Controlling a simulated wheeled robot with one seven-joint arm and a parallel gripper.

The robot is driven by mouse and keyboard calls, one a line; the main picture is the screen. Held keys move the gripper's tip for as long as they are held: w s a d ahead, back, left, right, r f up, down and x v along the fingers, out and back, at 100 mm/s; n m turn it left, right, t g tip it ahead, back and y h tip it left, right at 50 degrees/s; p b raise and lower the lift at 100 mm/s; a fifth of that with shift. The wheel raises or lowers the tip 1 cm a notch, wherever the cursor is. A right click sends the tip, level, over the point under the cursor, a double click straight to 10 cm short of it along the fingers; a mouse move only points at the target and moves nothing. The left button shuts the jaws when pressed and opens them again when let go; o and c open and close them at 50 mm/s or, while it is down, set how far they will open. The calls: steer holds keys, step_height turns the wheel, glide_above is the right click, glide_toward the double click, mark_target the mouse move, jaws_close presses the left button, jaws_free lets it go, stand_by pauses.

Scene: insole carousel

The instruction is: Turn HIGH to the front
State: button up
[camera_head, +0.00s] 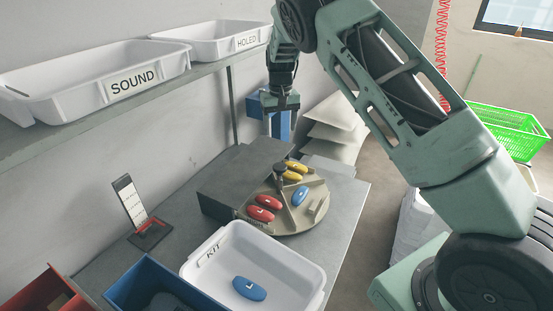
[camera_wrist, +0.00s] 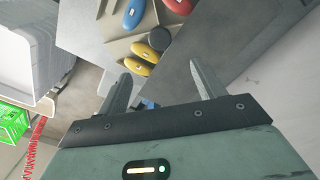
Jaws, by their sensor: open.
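A round beige carousel (camera_head: 295,222) with raised dividers sits on the grey table, partly under a grey box-like cover (camera_head: 238,182). It holds two red insoles (camera_head: 262,208), one blue insole (camera_head: 300,196) and two yellow insoles (camera_head: 294,172) in separate compartments. A dark round knob (camera_head: 280,168) stands near the yellow ones; it also shows in the wrist view (camera_wrist: 158,39). I cannot read a HIGH label in either view. My gripper (camera_head: 280,104) is open and empty, above and behind the carousel. In the wrist view its fingertips (camera_wrist: 160,76) point toward the yellow insoles, apart from them.
A white KIT tray (camera_head: 308,267) holding a blue insole (camera_head: 249,288) stands in front of the carousel. A blue bin (camera_head: 130,280), a red bin (camera_head: 50,280) and a card stand (camera_head: 150,232) are left. SOUND (camera_head: 90,100) and HOLED (camera_head: 200,45) trays sit on the shelf.

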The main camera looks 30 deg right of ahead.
mark_target(280, 166)
step_height(280, 166, down, 15)
steer(key=p, duration=0.5)
steer(key=shift+f, duration=0.1)
steer(key=c, duration=1.4)
